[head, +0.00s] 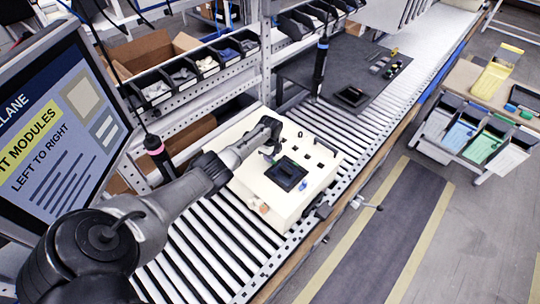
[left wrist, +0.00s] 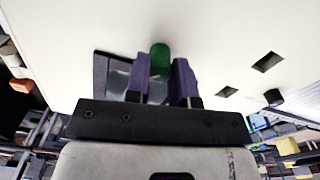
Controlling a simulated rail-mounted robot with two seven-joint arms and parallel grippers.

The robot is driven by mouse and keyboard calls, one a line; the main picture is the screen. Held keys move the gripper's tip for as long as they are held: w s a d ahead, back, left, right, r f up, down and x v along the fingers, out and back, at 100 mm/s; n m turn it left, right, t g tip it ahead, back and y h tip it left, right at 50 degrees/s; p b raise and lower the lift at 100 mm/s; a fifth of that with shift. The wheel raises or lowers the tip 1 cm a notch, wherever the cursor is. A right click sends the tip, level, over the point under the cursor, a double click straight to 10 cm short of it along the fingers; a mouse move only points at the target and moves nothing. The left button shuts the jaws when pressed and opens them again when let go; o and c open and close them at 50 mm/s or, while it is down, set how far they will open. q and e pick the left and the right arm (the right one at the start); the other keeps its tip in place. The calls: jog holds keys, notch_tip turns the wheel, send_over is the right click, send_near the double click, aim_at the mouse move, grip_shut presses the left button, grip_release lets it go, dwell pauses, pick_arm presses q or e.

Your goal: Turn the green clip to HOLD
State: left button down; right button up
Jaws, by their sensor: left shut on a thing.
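The green clip (left wrist: 160,58) shows in the left wrist view as a small rounded green piece at the face of a cream-white box (left wrist: 225,30). My left gripper (left wrist: 162,72) has its two purple fingers shut on the clip, one on each side. In the head view my left gripper (head: 270,151) reaches down onto the top of the white box (head: 247,187), beside a dark framed window (head: 286,174). The fingers and wrist mostly hide the clip there. I cannot read any HOLD mark or the clip's exact angle. My right gripper is not in view.
The box sits on a roller conveyor (head: 200,262). Shelves with black bins (head: 207,66) stand behind. A dark mat (head: 345,62) with small parts lies farther along, with a hanging tool (head: 321,62) nearby. A screen (head: 62,125) is at left. A bin cart (head: 480,135) stands right.

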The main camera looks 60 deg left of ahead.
pick_arm(q)
jog(key=c, duration=1)
grip_release()
jog(key=shift+r, duration=0.15)
notch_tip(320, 180, up, 14)
jog(key=p, duration=1.3)
jog(key=shift+f, duration=0.2)
